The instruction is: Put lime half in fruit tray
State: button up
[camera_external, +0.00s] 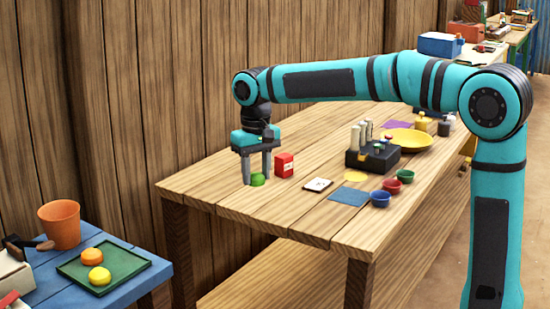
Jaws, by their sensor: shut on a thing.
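My gripper (257,178) points down over the far left part of the wooden table. It is shut on a small green lime half (258,181), which sits between the fingertips, at or just above the tabletop; I cannot tell which. A green tray (132,276) with a low rim lies on the blue side table at lower left. It holds an orange fruit half (92,256) and a yellow fruit half (99,276).
A red box (284,164) stands close right of my gripper. An orange bucket (61,225) stands behind the tray on the blue table (140,290). A black caddy (373,158), yellow dish (408,141) and small bowls (380,199) are further right. A gap separates the tables.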

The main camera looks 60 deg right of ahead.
jog(key=w+a+r+n, duration=0.1)
jog(key=w+a, duration=0.3)
jog(key=a, duration=0.5)
jog(key=w+a, duration=0.5)
jog(key=a, duration=0.4)
send_near(127, 265)
jog(key=shift+n, duration=0.3)
jog(key=shift+d+f, duration=0.1)
jog(key=shift+f, duration=3.1)
jog(key=o, duration=0.9)
jog(key=shift+f, duration=0.1)
jog(key=shift+o, duration=0.2)
